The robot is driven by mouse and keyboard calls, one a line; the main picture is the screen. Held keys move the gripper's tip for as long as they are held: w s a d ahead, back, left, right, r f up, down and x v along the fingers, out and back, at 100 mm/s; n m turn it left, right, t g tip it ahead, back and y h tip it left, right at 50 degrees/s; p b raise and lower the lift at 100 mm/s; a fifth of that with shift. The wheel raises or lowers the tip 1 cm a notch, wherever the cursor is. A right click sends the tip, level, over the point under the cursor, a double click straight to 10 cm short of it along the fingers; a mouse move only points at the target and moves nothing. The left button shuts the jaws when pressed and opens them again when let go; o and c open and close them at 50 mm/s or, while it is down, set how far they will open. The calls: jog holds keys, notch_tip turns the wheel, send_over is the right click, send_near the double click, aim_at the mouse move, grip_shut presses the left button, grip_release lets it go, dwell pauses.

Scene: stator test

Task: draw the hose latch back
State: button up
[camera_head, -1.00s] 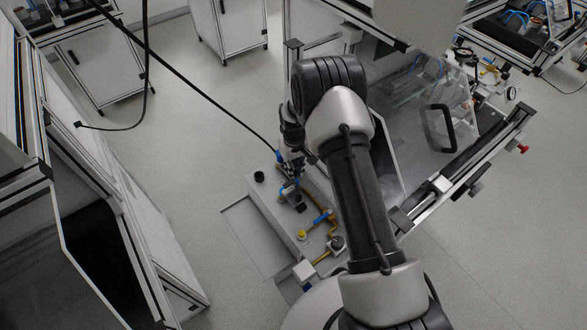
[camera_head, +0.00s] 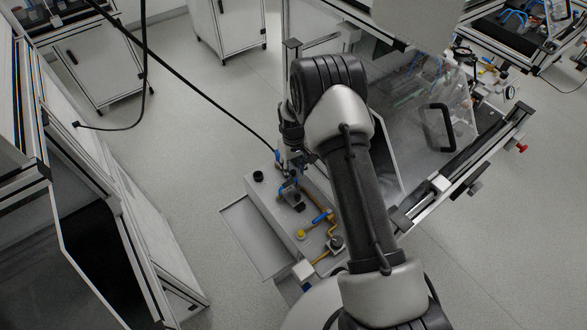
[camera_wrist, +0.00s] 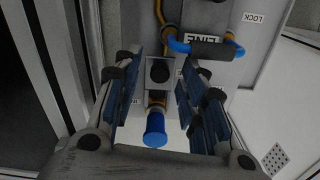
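In the wrist view a blue-capped cylinder (camera_wrist: 155,128) stands between my fingers, in front of a bracket with a dark round knob (camera_wrist: 160,71). I cannot tell for sure which part is the hose latch. My gripper (camera_wrist: 163,88) is open, with blue-padded fingers on either side of the bracket and visible gaps to both. In the head view my gripper (camera_head: 290,166) is over the far part of the grey fixture box (camera_head: 277,213), partly hidden by my wrist. A black hose (camera_head: 215,105) runs down from the top left to the blue part near it.
A blue handle with a dark grip (camera_wrist: 206,49) is at the fingers' upper right. A yellow knob (camera_head: 301,234) and a blue lever (camera_head: 322,217) sit nearer on the box. A clear-sided bench stands right, a white cabinet (camera_head: 130,215) left. Floor between is clear.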

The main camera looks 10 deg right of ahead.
aim_at(293, 172)
notch_tip(293, 172, up, 12)
jog(key=shift+f, duration=0.2)
dwell(0.5)
